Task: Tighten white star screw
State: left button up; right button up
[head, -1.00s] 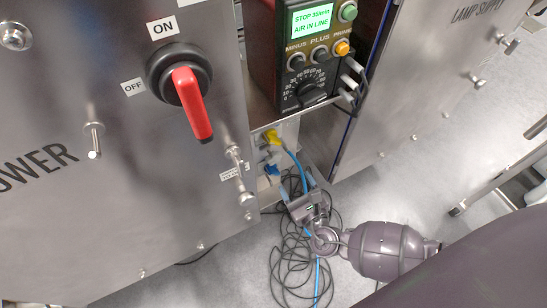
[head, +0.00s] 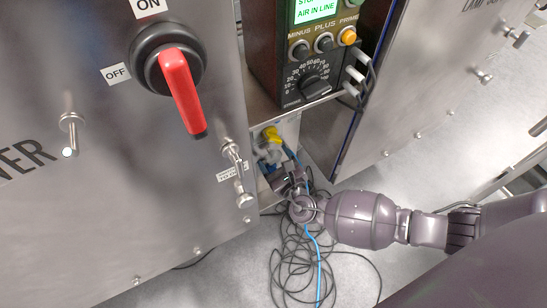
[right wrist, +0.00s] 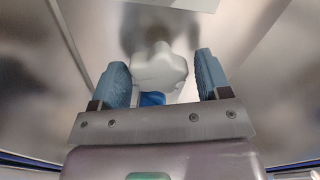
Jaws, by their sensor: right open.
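The white star screw (right wrist: 160,70) has a lobed knob and shows in the right wrist view, between the two blue finger pads of my right gripper (right wrist: 161,80). The jaws are open, with a gap visible on both sides of the knob. In the head view my right gripper (head: 277,166) reaches into the narrow recess between the power cabinet and the lamp supply cabinet, just below a yellow plug (head: 271,134). It largely hides what lies behind it there. My left gripper is not in view.
The power cabinet (head: 100,220) with its red-handled switch (head: 180,90) stands left of the recess. A pump box (head: 318,60) sits above it, and the lamp supply cabinet (head: 425,75) is to the right. Loose black and blue cables (head: 318,262) lie on the floor below.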

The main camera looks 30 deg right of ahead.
jog(key=shift+w, duration=0.2)
jog(key=c, duration=0.9)
